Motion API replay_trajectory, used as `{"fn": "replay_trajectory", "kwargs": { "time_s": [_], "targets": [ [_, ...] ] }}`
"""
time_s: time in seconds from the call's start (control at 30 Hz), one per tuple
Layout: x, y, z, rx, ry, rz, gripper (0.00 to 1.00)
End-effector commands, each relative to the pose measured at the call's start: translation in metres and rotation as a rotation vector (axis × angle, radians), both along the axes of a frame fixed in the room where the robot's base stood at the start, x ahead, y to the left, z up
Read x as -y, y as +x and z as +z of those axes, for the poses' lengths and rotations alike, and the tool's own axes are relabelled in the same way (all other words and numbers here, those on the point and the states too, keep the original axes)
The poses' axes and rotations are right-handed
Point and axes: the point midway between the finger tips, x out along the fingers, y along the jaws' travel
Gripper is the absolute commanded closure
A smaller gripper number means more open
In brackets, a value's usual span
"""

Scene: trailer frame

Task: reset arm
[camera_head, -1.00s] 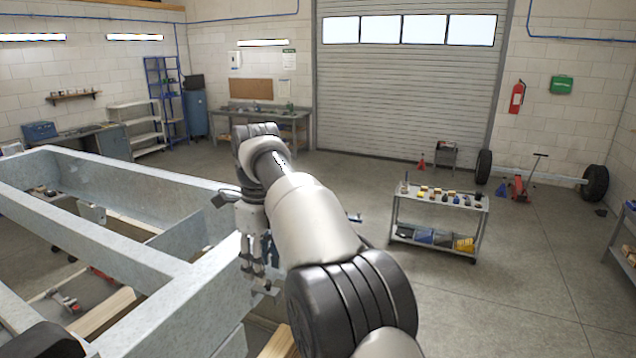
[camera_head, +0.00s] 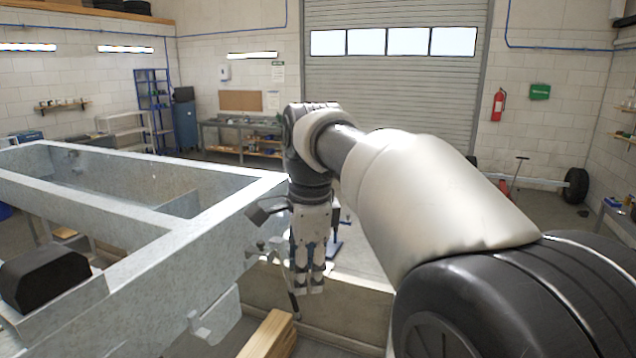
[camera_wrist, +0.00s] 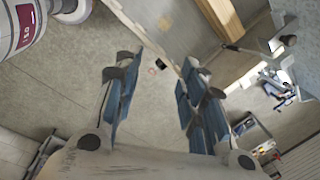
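My gripper (camera_head: 308,287) hangs down at the end of my arm, beside the near right side of the grey trailer frame (camera_head: 215,235). Its fingers point towards the floor. In the wrist view, my gripper (camera_wrist: 160,65) shows two blue-padded fingers set well apart. I see no object held.
A wooden beam (camera_head: 268,335) sticks out below the frame, and it also shows in the wrist view (camera_wrist: 220,15). A black block (camera_head: 45,278) is at the frame's left. A workbench (camera_head: 235,140) and blue shelf (camera_head: 152,105) stand at the back.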

Motion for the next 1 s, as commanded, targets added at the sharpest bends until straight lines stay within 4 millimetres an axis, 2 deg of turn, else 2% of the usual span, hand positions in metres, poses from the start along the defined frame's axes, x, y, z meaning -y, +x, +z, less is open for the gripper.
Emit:
{"fn": "replay_trajectory", "kwargs": {
  "time_s": [0.03, 0.17, 0.3, 0.37, 0.5, 0.6, 0.7, 0.83, 1.0],
  "targets": [
    [0.020, -0.018, -0.024, 0.025, -0.011, 0.076, 0.62],
    [0.062, -0.063, -0.063, 0.092, -0.060, 0.318, 0.62],
    [0.100, -0.118, -0.117, 0.159, -0.131, 0.578, 0.62],
    [0.114, -0.143, -0.146, 0.184, -0.169, 0.687, 0.62],
    [0.140, -0.198, -0.218, 0.231, -0.266, 0.936, 0.62],
    [0.152, -0.230, -0.266, 0.253, -0.331, 1.086, 0.62],
    [0.159, -0.251, -0.301, 0.263, -0.382, 1.196, 0.62],
    [0.163, -0.265, -0.324, 0.268, -0.418, 1.275, 0.62],
    [0.164, -0.268, -0.326, 0.267, -0.428, 1.297, 0.62]
  ]
}}
